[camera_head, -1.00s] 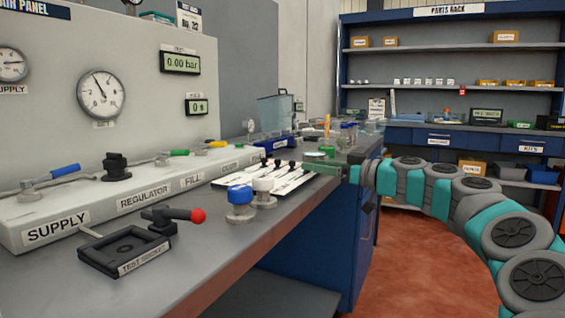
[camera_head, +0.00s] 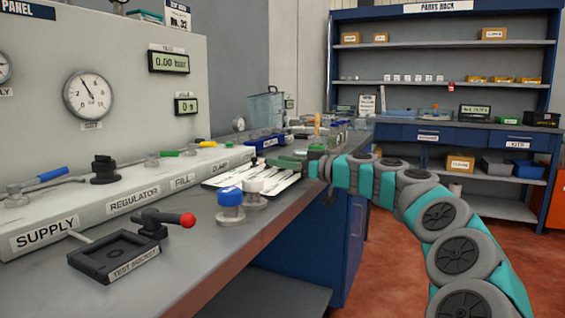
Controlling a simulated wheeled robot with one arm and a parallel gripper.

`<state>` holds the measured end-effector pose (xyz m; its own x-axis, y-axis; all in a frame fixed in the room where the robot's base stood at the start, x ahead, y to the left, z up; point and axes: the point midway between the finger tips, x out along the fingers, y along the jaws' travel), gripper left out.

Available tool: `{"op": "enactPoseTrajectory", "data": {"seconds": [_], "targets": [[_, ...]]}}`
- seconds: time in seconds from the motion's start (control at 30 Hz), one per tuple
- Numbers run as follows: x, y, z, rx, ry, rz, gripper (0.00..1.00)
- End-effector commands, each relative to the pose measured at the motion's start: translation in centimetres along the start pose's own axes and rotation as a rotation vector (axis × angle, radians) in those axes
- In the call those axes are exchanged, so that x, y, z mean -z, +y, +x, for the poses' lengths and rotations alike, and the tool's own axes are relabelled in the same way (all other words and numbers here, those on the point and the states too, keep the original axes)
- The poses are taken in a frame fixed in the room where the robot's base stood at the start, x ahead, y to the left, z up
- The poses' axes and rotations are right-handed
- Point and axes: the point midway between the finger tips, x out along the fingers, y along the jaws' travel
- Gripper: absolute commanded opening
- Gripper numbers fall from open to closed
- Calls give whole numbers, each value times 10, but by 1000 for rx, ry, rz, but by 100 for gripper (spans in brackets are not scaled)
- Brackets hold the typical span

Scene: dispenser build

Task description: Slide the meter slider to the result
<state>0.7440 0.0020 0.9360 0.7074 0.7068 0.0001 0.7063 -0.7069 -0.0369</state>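A white panel (camera_head: 224,179) with dark lines lies on the bench, right of the long labelled air panel base. It looks like the slider board. One small black knob (camera_head: 254,161) shows at its far edge. My gripper (camera_head: 285,162) reaches in from the right, low over the far right part of this panel, and hides part of it. Any other knobs are hidden behind it. Whether it touches a knob, and whether its fingers are open or shut, is too small to tell.
The test socket (camera_head: 115,255) with a red-knobbed lever is nearer. Clear containers and a blue bin (camera_head: 268,143) stand farther along. The parts rack is behind.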

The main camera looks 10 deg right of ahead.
Motion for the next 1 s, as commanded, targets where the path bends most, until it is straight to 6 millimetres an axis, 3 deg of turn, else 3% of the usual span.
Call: {"op": "enactPoseTrajectory", "data": {"seconds": [0.07,0.4,1.0], "targets": [[0,0,0,0,0,0,38],[0,0,0,0,0,0,0],[0,0,0,1,0,0,0]]}}
